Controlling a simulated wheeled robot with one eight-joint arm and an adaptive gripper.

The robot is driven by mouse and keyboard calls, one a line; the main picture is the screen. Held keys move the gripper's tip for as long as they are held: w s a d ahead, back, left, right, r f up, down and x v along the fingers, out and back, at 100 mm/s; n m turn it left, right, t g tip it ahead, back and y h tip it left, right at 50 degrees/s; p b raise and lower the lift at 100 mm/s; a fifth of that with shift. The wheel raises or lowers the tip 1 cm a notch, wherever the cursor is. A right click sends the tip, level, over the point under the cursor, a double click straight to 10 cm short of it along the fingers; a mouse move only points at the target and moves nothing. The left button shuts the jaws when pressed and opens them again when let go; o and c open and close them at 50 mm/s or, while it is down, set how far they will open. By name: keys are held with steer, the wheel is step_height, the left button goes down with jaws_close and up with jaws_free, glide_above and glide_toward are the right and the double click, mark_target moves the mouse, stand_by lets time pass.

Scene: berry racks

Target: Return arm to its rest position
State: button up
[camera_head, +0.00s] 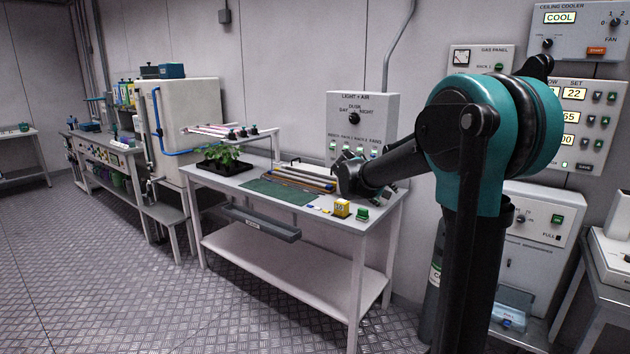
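My arm (470,140), teal and black, rises at the right and bends at a large teal joint. Its dark forearm reaches left and away from me, over the right end of the white workbench. My gripper (347,172) is at the far end of it, in front of the lower part of the light and air panel (365,102). The gripper is small and dark here and partly hidden by my own arm. I cannot make out its fingers or whether it holds anything.
Control panels (580,110) cover the wall behind my arm. The metal floor (110,270) at front left is clear.

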steer(key=s+a+f+m+g+y, duration=0.1)
steer(key=s+f+y, duration=0.1)
steer(key=s+f, duration=0.5)
steer(key=s+a+f+m+g+y, duration=0.1)
steer(key=s+f+y, duration=0.2)
steer(key=s+f, duration=0.5)
steer(key=s+a+f+m+g+y, duration=0.1)
steer(key=s+f, duration=0.6)
steer(key=s, duration=1.3)
steer(key=shift+s+a+f+y, duration=0.3)
steer(key=shift+a+y, duration=0.3)
steer(key=shift+y, duration=0.2)
